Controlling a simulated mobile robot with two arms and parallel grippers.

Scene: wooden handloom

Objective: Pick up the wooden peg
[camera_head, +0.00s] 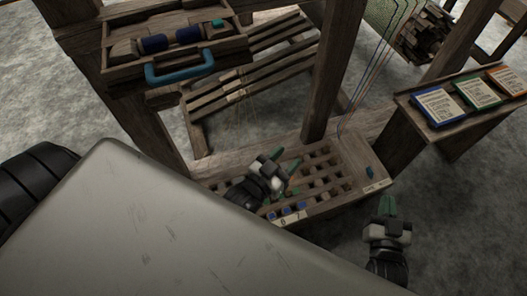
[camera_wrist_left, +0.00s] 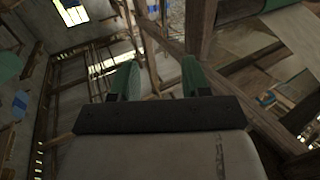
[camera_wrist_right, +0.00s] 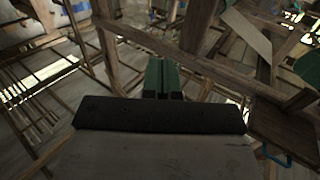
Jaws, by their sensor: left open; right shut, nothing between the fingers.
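A wooden peg board (camera_head: 345,198) with rows of square holes lies low beside the loom post. Small light wooden pegs seem to sit in some holes, but they are too small to tell one wooden peg apart.
A wooden tray (camera_head: 118,85) with spools and a blue handle (camera_head: 180,66) is at the upper left. A sloped stand (camera_head: 420,100) with several cards is at the right. A loom post (camera_head: 332,70) rises behind the board.

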